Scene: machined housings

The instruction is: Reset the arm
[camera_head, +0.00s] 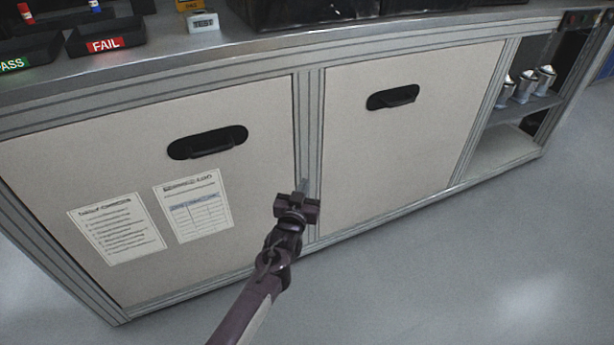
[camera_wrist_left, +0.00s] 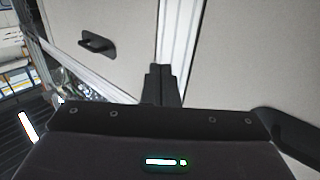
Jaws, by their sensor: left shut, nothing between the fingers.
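My left gripper (camera_head: 304,187) is in front of the workbench cabinet, by the frame post between the two doors and below the benchtop. In the left wrist view its dark fingers (camera_wrist_left: 162,85) are together with nothing between them. The post and the door panels show beyond them. My right gripper shows in neither view.
The bench has a left door (camera_head: 90,160) with two paper sheets and a right door (camera_head: 420,150), both closed. Trays marked PASS (camera_head: 30,55) and FAIL (camera_head: 105,38) and a TEST sign (camera_head: 203,22) stand on top. Open shelves (camera_head: 525,105) hold metal parts. Grey floor (camera_head: 480,260) is clear.

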